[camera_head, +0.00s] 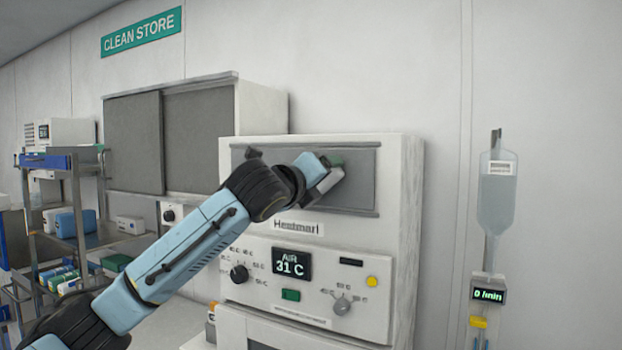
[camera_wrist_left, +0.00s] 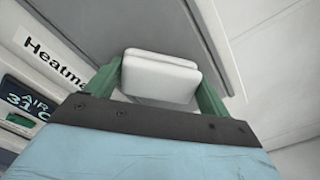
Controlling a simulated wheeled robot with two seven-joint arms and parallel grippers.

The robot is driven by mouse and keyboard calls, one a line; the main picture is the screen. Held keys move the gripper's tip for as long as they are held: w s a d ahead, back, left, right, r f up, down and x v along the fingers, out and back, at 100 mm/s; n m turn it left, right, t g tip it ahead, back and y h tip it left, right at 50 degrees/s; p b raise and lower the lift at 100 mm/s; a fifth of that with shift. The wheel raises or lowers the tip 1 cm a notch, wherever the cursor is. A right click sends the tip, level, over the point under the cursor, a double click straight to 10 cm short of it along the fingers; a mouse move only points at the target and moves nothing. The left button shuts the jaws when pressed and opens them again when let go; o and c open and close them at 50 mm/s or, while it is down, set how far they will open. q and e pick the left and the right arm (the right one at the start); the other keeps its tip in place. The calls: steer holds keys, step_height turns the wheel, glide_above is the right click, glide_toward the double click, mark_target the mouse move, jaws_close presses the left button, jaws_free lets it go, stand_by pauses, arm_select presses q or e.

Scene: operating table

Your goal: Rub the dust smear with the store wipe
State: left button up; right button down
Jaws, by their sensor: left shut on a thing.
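My left gripper (camera_head: 326,172) is raised in front of the grey upper panel (camera_head: 362,170) of the white warming cabinet. In the left wrist view, the green fingers of my left gripper (camera_wrist_left: 160,80) are shut on a white folded wipe (camera_wrist_left: 160,62), one finger on each side. The wipe faces the grey panel; I cannot tell whether it touches it. I cannot make out a dust smear in either view; my gripper and the wipe cover part of the panel. My right gripper is not in view.
The cabinet's control face (camera_head: 310,285) has knobs and a display just below my arm. A wall cupboard (camera_head: 160,140) and a stocked shelf cart (camera_head: 75,240) stand at left. An IV bag (camera_head: 497,205) hangs at right. Bare wall lies between.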

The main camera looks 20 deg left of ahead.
arm_select(q)
steer(key=shift+a, duration=0.15)
steer(key=w+a, duration=0.1)
steer(key=a, duration=1.3)
steer(key=shift+a, duration=0.15)
stand_by(0.7)
steer(key=shift+s+a, duration=0.2)
steer(key=shift+s, duration=2.65)
steer(key=shift+s, duration=0.1)
steer(key=shift+s+a+b, duration=0.1)
steer(key=shift+s+b, duration=0.35)
steer(key=shift+s, duration=0.95)
